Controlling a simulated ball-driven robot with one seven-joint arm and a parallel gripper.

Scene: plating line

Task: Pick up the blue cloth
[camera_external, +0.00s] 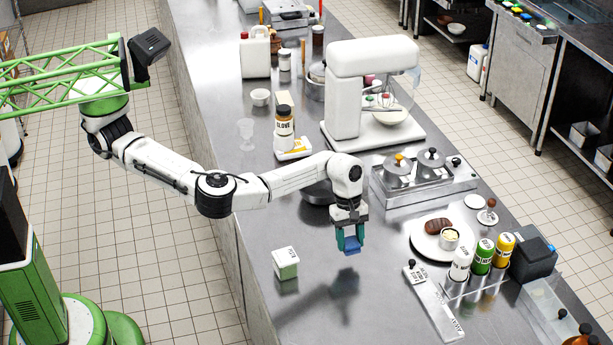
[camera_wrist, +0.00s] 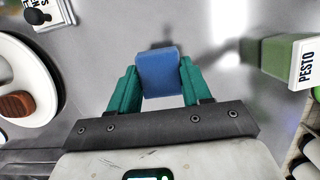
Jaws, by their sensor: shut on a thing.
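The blue cloth (camera_external: 351,246) is a small block-like blue piece held between the teal fingers of my gripper (camera_external: 350,240). In the external view it hangs above the steel counter, and a shadow lies on the counter to its lower left. In the wrist view the cloth (camera_wrist: 160,73) sits between the two teal fingertips of my gripper (camera_wrist: 160,85), with one finger on each side. The gripper is shut on it. The cloth's far side is hidden.
A pesto box (camera_external: 285,263) stands on the counter to the left of my gripper. A white plate (camera_external: 422,244) with brown food and a cup is to the right. A mixer (camera_external: 345,95) stands behind.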

